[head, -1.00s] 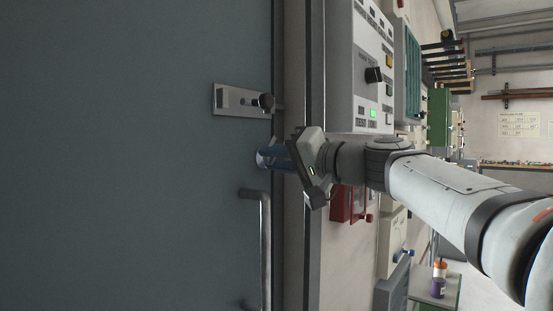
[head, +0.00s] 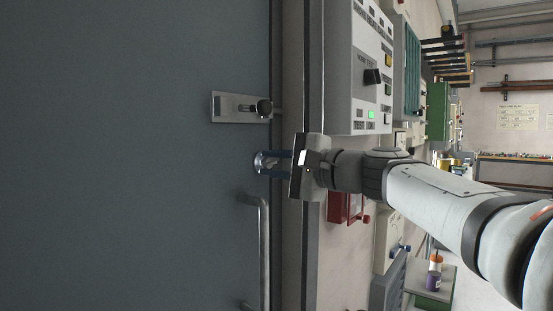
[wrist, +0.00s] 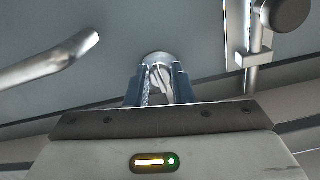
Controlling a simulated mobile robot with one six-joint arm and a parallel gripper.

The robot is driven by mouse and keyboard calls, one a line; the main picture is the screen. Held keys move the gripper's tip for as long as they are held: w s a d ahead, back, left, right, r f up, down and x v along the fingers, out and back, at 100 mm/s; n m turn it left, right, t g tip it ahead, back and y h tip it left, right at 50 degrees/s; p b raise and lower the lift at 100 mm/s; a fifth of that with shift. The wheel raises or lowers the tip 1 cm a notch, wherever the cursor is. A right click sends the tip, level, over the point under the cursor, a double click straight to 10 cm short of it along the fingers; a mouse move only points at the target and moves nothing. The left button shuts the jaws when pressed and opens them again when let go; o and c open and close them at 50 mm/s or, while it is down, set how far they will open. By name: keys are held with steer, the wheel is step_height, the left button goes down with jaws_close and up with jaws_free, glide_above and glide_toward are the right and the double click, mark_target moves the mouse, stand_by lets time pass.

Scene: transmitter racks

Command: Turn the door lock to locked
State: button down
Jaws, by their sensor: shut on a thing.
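The door lock (head: 264,162) is a small round metal fitting on the grey-blue door (head: 120,160), between the slide bolt and the handle. In the wrist view the lock's round metal base (wrist: 157,59) shows just past my fingertips. My gripper (head: 270,163) reaches it from the right, its blue fingers at the lock. In the wrist view my gripper (wrist: 158,80) is shut on the lock's turn piece (wrist: 160,82), which stands between the two fingers. The fingers partly hide the turn piece, so its exact angle is hard to tell.
A slide bolt with a dark knob (head: 264,107) sits above the lock. A bar handle (head: 265,250) is below; it also shows in the wrist view (wrist: 50,62). A control panel (head: 345,90) and a red box (head: 344,206) are on the wall to the right.

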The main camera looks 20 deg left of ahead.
steer(key=shift+f+m, duration=0.2)
steer(key=shift+m, duration=0.4)
steer(key=c, duration=1.5)
jaws_free()
steer(key=shift+c, duration=0.2)
steer(key=shift+r, duration=0.1)
steer(key=v, duration=0.7)
steer(key=shift+s+d+p, duration=0.15)
steer(key=shift+d+p, duration=0.2)
